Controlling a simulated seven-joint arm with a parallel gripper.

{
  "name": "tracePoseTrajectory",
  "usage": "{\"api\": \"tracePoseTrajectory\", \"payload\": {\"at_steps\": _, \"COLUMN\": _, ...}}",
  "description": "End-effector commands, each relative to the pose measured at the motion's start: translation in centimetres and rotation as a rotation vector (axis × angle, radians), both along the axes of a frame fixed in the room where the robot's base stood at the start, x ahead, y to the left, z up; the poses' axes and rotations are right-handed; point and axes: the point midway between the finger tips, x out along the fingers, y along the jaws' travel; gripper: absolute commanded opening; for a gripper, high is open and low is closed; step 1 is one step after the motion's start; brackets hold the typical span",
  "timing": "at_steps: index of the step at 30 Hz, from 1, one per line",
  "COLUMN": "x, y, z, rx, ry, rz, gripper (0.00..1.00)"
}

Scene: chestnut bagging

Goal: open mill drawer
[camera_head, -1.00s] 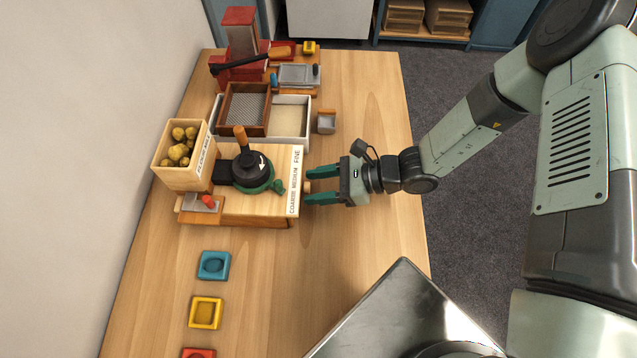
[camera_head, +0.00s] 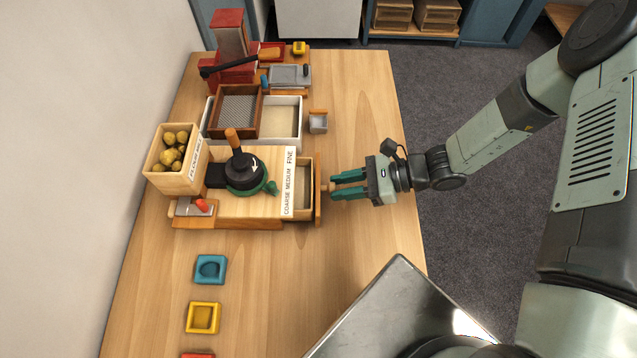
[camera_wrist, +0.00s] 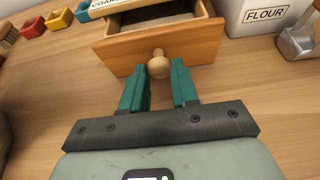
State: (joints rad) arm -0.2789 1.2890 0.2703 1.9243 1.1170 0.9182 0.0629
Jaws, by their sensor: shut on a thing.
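The mill (camera_head: 235,205) is a light wooden box with a dark crank on top and a strip reading COARSE MEDIUM FINE. Its drawer (camera_head: 318,188) stands partly pulled out to the right; a pale inner floor shows. In the wrist view the drawer front (camera_wrist: 205,42) has a round wooden knob (camera_wrist: 159,66). My gripper (camera_head: 332,186), with green fingers, is at the knob, one finger on each side. It also shows in the wrist view (camera_wrist: 160,85), shut on the knob.
A wooden crate of chestnuts (camera_head: 178,180) stands at the mill's left. Behind are a white bin (camera_head: 288,118), a small scoop (camera_head: 318,122) and a red machine (camera_head: 230,50). Teal (camera_head: 210,269) and yellow (camera_head: 203,317) dishes lie in front. A metal surface (camera_head: 385,310) is at lower right.

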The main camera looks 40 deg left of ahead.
Motion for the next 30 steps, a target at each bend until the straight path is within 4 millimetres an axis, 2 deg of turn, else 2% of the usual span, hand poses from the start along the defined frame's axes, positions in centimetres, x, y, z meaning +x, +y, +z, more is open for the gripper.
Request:
{"api": "tracePoseTrajectory", "payload": {"at_steps": 1, "x": 1.1, "y": -0.8, "z": 0.0, "rx": 0.000, "ry": -0.004, "rz": -0.007, "gripper": 0.00}}
{"api": "tracePoseTrajectory", "payload": {"at_steps": 6, "x": 2.9, "y": -2.6, "z": 0.0, "rx": 0.000, "ry": -0.003, "rz": -0.006, "gripper": 0.00}}
{"api": "tracePoseTrajectory", "payload": {"at_steps": 16, "x": 3.3, "y": -3.1, "z": -0.1, "rx": -0.004, "ry": -0.005, "rz": -0.004, "gripper": 0.00}}
{"api": "tracePoseTrajectory", "payload": {"at_steps": 17, "x": 3.3, "y": -3.1, "z": -0.1, "rx": -0.004, "ry": -0.006, "rz": -0.005, "gripper": 0.30}}
{"api": "tracePoseTrajectory", "payload": {"at_steps": 21, "x": 3.2, "y": -3.1, "z": -0.1, "rx": -0.003, "ry": -0.004, "rz": -0.003, "gripper": 0.52}}
{"api": "tracePoseTrajectory", "payload": {"at_steps": 30, "x": 3.1, "y": -3.0, "z": 0.0, "rx": -0.002, "ry": -0.001, "rz": -0.002, "gripper": 0.54}}
